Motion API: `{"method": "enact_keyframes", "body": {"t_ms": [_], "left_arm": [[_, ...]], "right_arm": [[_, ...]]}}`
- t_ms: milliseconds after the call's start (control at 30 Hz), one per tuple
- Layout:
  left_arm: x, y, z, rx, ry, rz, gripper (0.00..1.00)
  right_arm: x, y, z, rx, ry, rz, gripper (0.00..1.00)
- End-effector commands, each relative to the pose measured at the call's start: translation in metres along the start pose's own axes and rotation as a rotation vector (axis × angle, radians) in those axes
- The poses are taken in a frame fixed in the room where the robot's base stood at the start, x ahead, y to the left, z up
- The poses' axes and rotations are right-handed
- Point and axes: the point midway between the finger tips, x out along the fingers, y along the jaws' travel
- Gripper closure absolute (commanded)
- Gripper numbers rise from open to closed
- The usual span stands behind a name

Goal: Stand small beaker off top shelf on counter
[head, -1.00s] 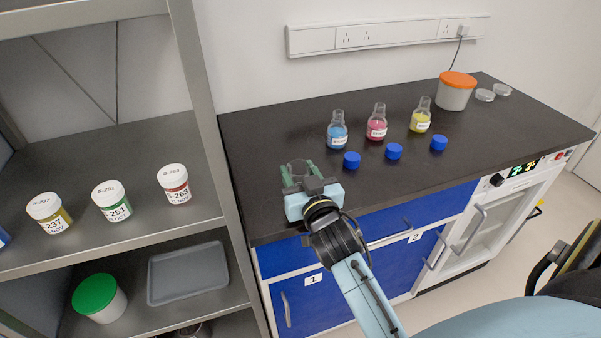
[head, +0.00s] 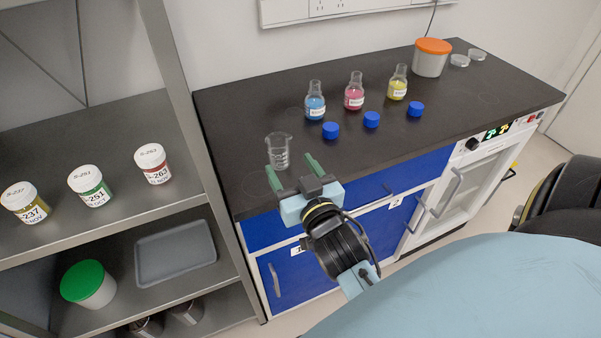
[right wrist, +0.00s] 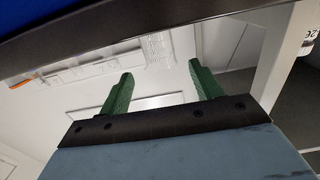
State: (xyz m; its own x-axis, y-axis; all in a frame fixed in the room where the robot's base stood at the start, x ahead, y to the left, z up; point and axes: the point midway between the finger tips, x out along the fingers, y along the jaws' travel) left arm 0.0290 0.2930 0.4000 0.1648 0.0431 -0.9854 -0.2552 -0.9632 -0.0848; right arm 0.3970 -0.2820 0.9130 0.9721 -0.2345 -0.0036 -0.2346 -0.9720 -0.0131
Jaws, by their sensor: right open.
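The small clear glass beaker (head: 279,152) stands upright on the dark counter (head: 235,125), near its left end. My right gripper (head: 296,170) is open and empty at the counter's front edge. Its green fingers are apart, in front of the beaker and clear of it. In the right wrist view the open fingers (right wrist: 161,70) hold nothing, and a faint clear shape that looks like the beaker (right wrist: 156,47) shows beyond them. My left gripper is out of view.
A metal shelf unit (head: 180,100) with lidded jars stands left of the counter. Blue, pink and yellow flasks (head: 355,95) and blue caps (head: 372,119) stand behind and right of the beaker. An orange-lidded tub (head: 431,62) is at the back right.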

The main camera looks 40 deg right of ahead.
Motion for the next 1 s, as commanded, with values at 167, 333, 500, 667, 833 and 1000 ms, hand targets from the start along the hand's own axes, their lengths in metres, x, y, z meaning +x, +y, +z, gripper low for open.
{"method": "enact_keyframes", "body": {"t_ms": [167,333,500,667,833,1000], "left_arm": [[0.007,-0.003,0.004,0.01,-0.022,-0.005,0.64],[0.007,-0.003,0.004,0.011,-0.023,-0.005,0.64],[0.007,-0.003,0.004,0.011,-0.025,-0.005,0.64],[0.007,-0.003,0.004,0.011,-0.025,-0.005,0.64],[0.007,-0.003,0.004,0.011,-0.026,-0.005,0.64],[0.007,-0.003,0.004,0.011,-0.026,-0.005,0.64]], "right_arm": [[-0.026,0.0,0.007,0.001,-0.002,0.001,0.35],[-0.038,0.0,0.006,0.0,0.001,0.0,0.35],[-0.04,0.0,0.005,0.0,0.001,0.0,0.35],[-0.04,0.0,0.005,0.0,0.001,0.0,0.35],[-0.04,0.001,0.01,0.0,-0.031,0.002,0.35],[-0.043,0.003,0.029,-0.008,-0.162,0.003,0.35]]}}
